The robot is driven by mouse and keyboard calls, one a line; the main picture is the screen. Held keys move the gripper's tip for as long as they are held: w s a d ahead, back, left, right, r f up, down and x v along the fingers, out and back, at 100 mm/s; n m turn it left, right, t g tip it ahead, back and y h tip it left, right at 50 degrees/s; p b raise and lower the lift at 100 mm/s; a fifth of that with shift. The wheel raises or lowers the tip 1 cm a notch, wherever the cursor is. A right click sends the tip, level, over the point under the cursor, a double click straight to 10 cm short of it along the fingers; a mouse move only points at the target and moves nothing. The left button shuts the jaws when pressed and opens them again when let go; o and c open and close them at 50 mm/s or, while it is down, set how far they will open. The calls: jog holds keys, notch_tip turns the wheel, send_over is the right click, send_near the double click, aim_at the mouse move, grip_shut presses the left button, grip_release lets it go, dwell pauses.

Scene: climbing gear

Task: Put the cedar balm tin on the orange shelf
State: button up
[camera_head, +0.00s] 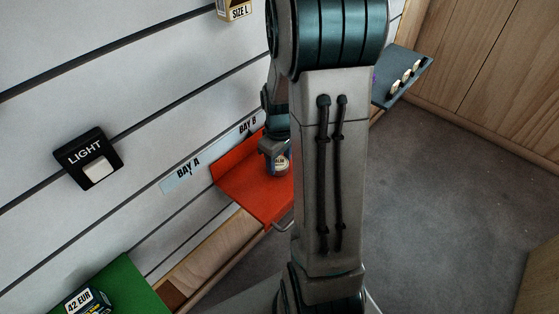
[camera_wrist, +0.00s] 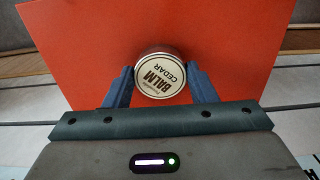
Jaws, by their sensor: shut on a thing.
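The cedar balm tin (camera_wrist: 160,75) is round with a cream lid reading "BALM CEDAR". In the wrist view my gripper (camera_wrist: 160,84) is shut on it, one blue finger on each side. The orange shelf (camera_wrist: 70,35) fills the background behind the tin there. In the head view the tin (camera_head: 280,164) shows at the shelf's right part, below my gripper (camera_head: 275,150). The orange shelf (camera_head: 245,185) is fixed to the slatted wall, and my arm hides its right side. I cannot tell whether the tin touches the shelf.
A light switch (camera_head: 90,160) and the labels BAY A (camera_head: 182,172) and BAY B (camera_head: 248,126) are on the wall. A green shelf (camera_head: 125,285) with a priced item is at the lower left. The orange shelf's left part is bare.

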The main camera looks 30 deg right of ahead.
aim_at(279, 163)
jog(key=o, duration=1)
jog(key=shift+f, duration=0.1)
notch_tip(279, 163, up, 12)
jog(key=p, duration=0.3)
jog(key=s+a+r+m, duration=0.1)
jog(key=s+a, duration=0.3)
jog(key=s+a+r+m+t, duration=0.1)
jog(key=s+a+r, duration=0.1)
jog(key=s+a, duration=0.1)
jog(key=s+a+r+m, duration=0.1)
jog(key=s+a+m, duration=0.1)
jog(key=s+a, duration=0.2)
jog(key=shift+s+a+r+t, duration=0.1)
jog(key=shift+s+a+t, duration=0.1)
jog(key=shift+s, duration=0.2)
jog(key=shift+s+a+r+t, duration=0.1)
jog(key=shift+s+t, duration=0.1)
jog(key=shift+s, duration=0.15)
